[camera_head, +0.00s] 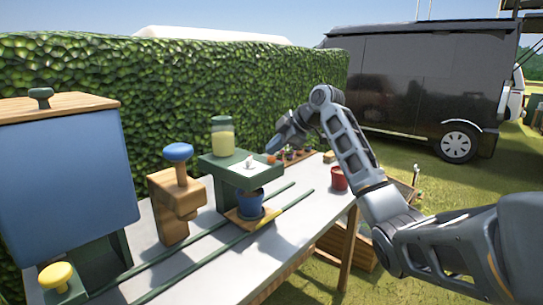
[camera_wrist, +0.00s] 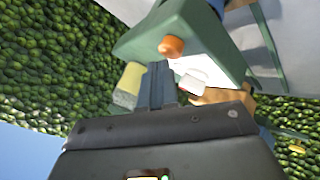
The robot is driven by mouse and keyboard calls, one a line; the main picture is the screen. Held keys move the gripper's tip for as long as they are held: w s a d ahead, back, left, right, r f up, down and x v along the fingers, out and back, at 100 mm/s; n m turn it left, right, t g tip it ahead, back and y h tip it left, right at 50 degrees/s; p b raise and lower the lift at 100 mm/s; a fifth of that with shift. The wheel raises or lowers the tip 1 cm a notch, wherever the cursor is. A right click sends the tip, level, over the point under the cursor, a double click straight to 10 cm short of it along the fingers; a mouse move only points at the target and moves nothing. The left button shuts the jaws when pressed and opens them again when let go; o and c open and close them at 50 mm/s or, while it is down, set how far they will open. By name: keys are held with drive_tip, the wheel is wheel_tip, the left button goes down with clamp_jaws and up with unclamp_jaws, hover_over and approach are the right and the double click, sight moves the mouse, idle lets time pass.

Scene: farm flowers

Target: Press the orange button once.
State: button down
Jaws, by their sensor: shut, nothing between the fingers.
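The orange button (camera_head: 271,159) shows as a small round cap on the right end of the green dispenser stand (camera_head: 212,166). In the wrist view the orange button (camera_wrist: 171,46) stands out from the green stand (camera_wrist: 205,35), just beyond my fingertips. My gripper (camera_head: 272,148) is above and close to the button in the head view. In the wrist view my gripper (camera_wrist: 157,66) is shut and empty, with its fingertips pointing toward the button. A small gap seems to show between them; I cannot tell the exact distance.
A jar with yellow contents (camera_head: 222,138) stands on the green stand. A blue pot (camera_head: 250,204) sits below on a wooden carrier on green rails. A blue-knobbed wooden block (camera_head: 172,205), a yellow button (camera_head: 56,275) and a blue bin (camera_head: 68,170) are left. A red pot (camera_head: 339,178) stands right.

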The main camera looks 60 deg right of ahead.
sight(274, 158)
drive_tip(key=shift+r, duration=0.5)
drive_tip(key=shift+r+p, duration=1.9)
drive_tip(key=shift+r, duration=0.65)
drive_tip(key=shift+f, duration=0.1)
